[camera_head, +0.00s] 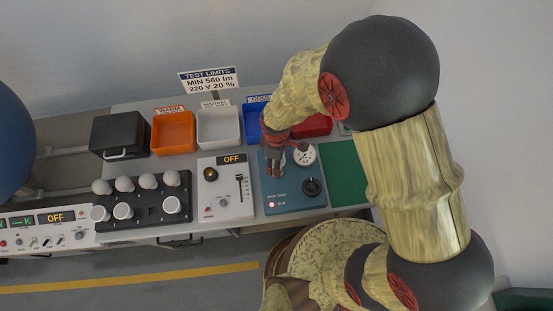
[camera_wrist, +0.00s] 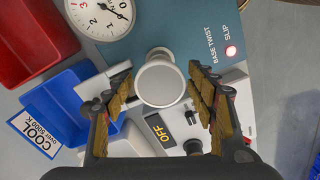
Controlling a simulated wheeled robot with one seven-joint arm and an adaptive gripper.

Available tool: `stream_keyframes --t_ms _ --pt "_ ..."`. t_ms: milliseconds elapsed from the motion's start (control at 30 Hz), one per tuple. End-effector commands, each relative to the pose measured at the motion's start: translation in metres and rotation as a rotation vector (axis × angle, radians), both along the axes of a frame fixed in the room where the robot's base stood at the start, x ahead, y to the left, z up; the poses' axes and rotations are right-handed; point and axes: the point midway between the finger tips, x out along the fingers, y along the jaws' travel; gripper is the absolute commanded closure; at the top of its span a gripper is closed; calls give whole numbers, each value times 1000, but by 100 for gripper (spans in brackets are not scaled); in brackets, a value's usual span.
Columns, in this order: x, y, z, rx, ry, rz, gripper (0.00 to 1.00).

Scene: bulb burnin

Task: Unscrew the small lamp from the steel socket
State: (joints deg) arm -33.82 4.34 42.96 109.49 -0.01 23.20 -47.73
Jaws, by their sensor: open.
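A small round white lamp (camera_wrist: 160,84) shows in the wrist view at the blue base-twist panel (camera_wrist: 150,25). A grey round part (camera_wrist: 159,54), perhaps the steel socket, shows just beyond it, mostly hidden by the lamp. My gripper (camera_wrist: 160,95) is open, with one padded finger on each side of the lamp and a visible gap on both sides. In the head view my gripper (camera_head: 274,168) points down over the left part of the blue panel (camera_head: 292,204); the lamp and socket are hidden there.
A white dial (camera_head: 304,154) and black knob (camera_head: 312,187) are close to my gripper's right. An OFF unit (camera_head: 220,208) and a black rack (camera_head: 150,213) with several white bulbs stand left. Orange (camera_head: 173,135), white (camera_head: 218,128), blue (camera_head: 252,128) and red (camera_head: 313,126) bins stand behind.

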Motion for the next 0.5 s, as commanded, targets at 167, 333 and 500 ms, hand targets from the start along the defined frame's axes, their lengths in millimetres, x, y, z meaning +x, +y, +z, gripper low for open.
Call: stream_keyframes --t_ms 167,333,500 --pt "0 0 0 0 0 -221 43" --pt "0 0 0 0 0 -437 43" --pt "0 0 0 0 0 -653 43"
